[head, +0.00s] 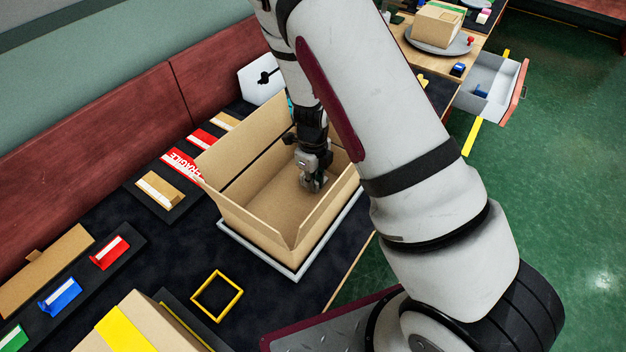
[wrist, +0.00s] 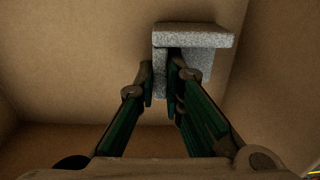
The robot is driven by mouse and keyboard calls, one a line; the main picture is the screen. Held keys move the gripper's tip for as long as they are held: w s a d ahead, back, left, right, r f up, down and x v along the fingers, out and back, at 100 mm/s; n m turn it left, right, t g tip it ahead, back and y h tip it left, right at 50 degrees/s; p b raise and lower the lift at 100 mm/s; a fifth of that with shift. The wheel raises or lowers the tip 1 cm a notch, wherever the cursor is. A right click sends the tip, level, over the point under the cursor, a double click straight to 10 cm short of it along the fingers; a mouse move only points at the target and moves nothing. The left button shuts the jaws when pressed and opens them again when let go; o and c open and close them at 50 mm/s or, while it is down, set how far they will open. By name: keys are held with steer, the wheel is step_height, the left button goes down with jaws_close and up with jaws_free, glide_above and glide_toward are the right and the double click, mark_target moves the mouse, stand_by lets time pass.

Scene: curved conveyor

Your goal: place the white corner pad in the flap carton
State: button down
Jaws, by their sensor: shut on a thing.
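The flap carton (head: 258,225) is an open brown box with its flaps raised, standing on a grey-edged tray. My gripper (head: 312,187) reaches down inside it, near the right part of the carton. In the wrist view my gripper (wrist: 160,85) is shut on the corner pad (wrist: 195,36), a speckled grey-white angled foam piece. The pad is close to the carton's inner walls and floor; I cannot tell whether it touches them. In the head view the pad is mostly hidden by the fingers.
A yellow square frame (head: 217,296) lies in front of the carton on the dark table. Red, blue and green items (head: 60,295) sit on a strip at left. A taped box (head: 140,325) stands at the front. An open grey drawer (head: 488,88) is at right.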

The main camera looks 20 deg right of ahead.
steer(key=c, duration=1.7)
jaws_free()
steer(key=shift+f, duration=0.15)
steer(key=s+a+r+n+y+p, duration=0.1)
steer(key=s+r+n, duration=0.25)
steer(key=r, duration=0.85)
steer(key=s+a+r+n+y, duration=0.15)
steer(key=r+n, duration=0.25)
steer(key=r, duration=0.8)
steer(key=s+d+r+n+t+h, duration=0.1)
steer(key=s+d+r+n+t, duration=0.1)
steer(key=s+r+n, duration=0.5)
steer(key=s+d+r+n+t+h, duration=0.1)
steer(key=s+r+n+t, duration=0.1)
steer(key=s+r+n, duration=0.5)
steer(key=shift+s+d+r+n+t+h, duration=0.35)
steer(key=shift+s+n, duration=2.45)
steer(key=shift+n, duration=0.85)
